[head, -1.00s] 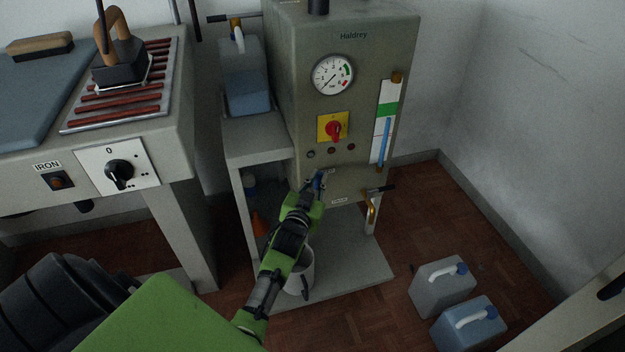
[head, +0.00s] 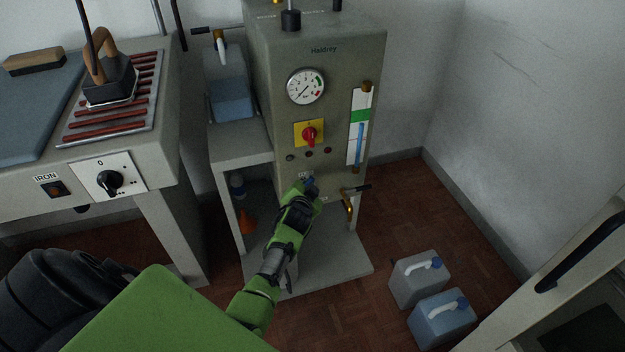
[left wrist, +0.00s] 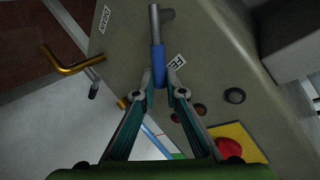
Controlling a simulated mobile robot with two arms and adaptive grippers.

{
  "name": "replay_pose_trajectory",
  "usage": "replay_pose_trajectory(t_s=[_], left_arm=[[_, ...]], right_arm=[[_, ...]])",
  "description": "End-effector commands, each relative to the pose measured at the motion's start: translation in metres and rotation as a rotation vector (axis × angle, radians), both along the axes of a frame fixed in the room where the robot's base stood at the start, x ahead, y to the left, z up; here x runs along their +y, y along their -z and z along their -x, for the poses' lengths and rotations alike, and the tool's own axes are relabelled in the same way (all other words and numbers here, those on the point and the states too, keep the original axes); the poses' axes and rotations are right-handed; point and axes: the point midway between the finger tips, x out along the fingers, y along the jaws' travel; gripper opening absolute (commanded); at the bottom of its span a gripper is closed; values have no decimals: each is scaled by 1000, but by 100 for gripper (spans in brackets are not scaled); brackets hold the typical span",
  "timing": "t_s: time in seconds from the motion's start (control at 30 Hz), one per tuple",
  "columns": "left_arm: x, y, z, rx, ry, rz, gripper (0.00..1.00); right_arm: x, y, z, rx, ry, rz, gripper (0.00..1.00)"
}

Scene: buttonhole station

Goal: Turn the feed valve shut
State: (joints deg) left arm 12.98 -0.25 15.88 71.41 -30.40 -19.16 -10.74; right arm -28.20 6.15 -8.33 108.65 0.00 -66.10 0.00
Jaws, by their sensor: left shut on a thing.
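The feed valve has a blue-sleeved lever (left wrist: 158,62) on a metal stem, low on the front of the grey-green Haldrey machine. A partly hidden label starting "FE" (left wrist: 177,62) is beside it. My left gripper (left wrist: 161,88) is shut on the end of the blue lever. In the head view, my left gripper (head: 306,191) reaches the machine's front below the red knob, and only a bit of the blue lever (head: 310,181) shows past it. The head view does not clearly show the lever's angle. My right gripper is not in view.
A brass drain tap (head: 349,205) juts out right of my gripper. A red knob on a yellow plate (head: 309,133) and a pressure gauge (head: 306,86) sit above. Two jugs (head: 420,278) stand on the floor at right. An ironing table (head: 165,165) is at left.

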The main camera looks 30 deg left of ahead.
Motion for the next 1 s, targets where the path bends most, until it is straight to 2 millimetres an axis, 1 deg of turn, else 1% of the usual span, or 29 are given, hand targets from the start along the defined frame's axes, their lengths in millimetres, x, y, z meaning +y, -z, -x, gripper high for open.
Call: replay_pose_trajectory(t_s=[0.07, 0.13, 0.27, 0.37, 0.53, 0.8, 0.9, 1.0], left_arm=[[1, 3, -4, 55, 1, -46, 0], [0, 7, -6, 106, 1, -89, 0], [-3, 16, -11, 199, 3, -170, 0], [-5, 22, -14, 270, 2, -232, 0], [-8, 33, -18, 384, 2, -328, 0], [-10, 45, -20, 521, 2, -447, 0], [-10, 48, -20, 555, 1, -475, 0], [-10, 49, -21, 580, 1, -497, 0]], right_arm=[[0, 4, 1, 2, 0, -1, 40], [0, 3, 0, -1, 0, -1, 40], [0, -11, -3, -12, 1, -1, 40], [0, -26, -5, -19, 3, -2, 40], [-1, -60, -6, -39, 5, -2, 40], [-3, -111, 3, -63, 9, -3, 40], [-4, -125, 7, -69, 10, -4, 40], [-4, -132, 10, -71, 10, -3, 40]])
